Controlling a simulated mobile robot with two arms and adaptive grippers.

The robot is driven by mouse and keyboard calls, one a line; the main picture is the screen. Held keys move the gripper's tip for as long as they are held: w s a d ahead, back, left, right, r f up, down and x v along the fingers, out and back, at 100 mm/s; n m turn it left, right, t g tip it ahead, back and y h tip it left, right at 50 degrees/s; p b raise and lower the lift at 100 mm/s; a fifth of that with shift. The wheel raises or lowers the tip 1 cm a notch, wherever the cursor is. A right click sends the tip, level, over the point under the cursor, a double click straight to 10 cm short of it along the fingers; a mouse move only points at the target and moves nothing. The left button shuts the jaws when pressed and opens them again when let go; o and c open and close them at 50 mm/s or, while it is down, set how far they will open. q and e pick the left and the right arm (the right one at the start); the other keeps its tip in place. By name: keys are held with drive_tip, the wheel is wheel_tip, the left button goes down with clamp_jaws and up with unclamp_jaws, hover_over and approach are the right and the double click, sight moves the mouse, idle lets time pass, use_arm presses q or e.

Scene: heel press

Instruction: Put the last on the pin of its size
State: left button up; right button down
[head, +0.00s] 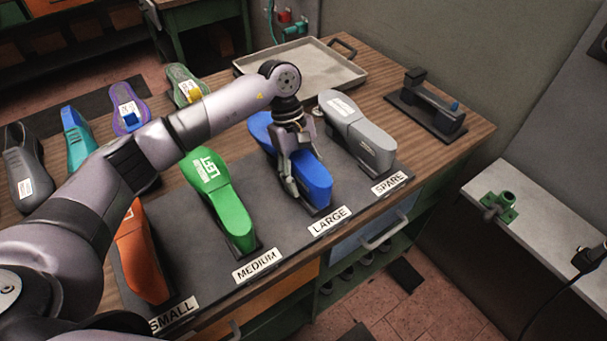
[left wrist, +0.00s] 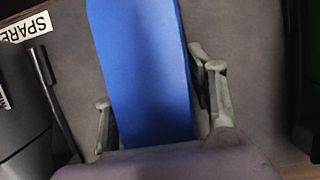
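The blue last (head: 316,176) lies behind the LARGE label (head: 330,220) on the dark mat; any pin under it is hidden. My left gripper (head: 292,178) is over it, with a finger down on either side. In the left wrist view the blue last (left wrist: 145,75) runs between the fingers, with a gap visible at the right finger, so the gripper (left wrist: 160,112) looks open around it. An orange last (head: 139,255) is at SMALL, a green last (head: 222,200) at MEDIUM and a grey last (head: 360,135) at SPARE. My right gripper is out of view.
A metal tray (head: 340,72) stands at the back of the wooden bench, with a dark fixture (head: 428,105) to its right.

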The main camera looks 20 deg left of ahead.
use_arm(q)
drive_tip(key=shift+o, duration=1.2)
drive_tip(key=shift+f, duration=0.1)
drive_tip(key=v, duration=1.2)
